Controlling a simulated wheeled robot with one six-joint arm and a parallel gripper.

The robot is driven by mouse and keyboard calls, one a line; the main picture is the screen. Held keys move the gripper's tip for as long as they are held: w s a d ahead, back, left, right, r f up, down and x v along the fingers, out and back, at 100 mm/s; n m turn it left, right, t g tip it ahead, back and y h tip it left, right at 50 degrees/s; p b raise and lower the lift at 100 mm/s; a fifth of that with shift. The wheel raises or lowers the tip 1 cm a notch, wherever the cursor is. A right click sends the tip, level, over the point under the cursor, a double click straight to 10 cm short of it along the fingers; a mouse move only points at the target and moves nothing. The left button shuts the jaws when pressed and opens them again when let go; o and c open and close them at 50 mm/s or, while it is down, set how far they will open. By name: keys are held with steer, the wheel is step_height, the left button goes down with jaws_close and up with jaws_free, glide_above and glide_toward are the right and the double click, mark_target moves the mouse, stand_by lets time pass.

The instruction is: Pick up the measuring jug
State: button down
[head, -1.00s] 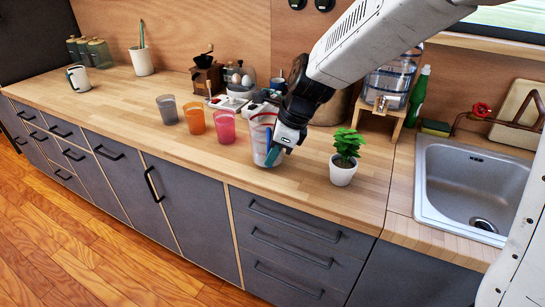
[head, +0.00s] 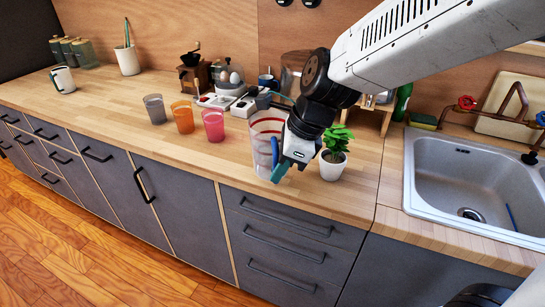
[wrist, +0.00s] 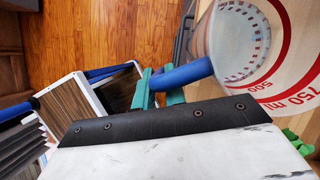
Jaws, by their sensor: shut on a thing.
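The measuring jug (head: 264,143) is clear with red markings and a blue handle. It is at the counter's front edge, between the pink cup and the potted plant. My gripper (head: 281,172) is shut on the jug's blue handle, on the jug's right side. In the wrist view, the teal fingertips (wrist: 152,92) close around the handle (wrist: 185,74). The jug's wall (wrist: 290,75) there shows red 500 and 750 ml marks. My gripper hides part of the jug. I cannot tell whether its base touches the counter.
A potted plant (head: 333,160) stands close to the right of my gripper. Pink (head: 213,126), orange (head: 183,117) and grey (head: 155,109) cups stand to the left. A sink (head: 465,180) is at the right.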

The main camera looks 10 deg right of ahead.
steer(key=shift+s+d+r, duration=0.1)
steer(key=shift+s+d, duration=0.15)
steer(key=shift+s, duration=0.65)
steer(key=shift+s+d+r, duration=0.1)
steer(key=shift+s+d, duration=0.1)
steer(key=shift+s, duration=0.75)
steer(key=shift+s+d+r, duration=0.1)
steer(key=shift+s+d, duration=0.15)
steer(key=shift+s, duration=0.65)
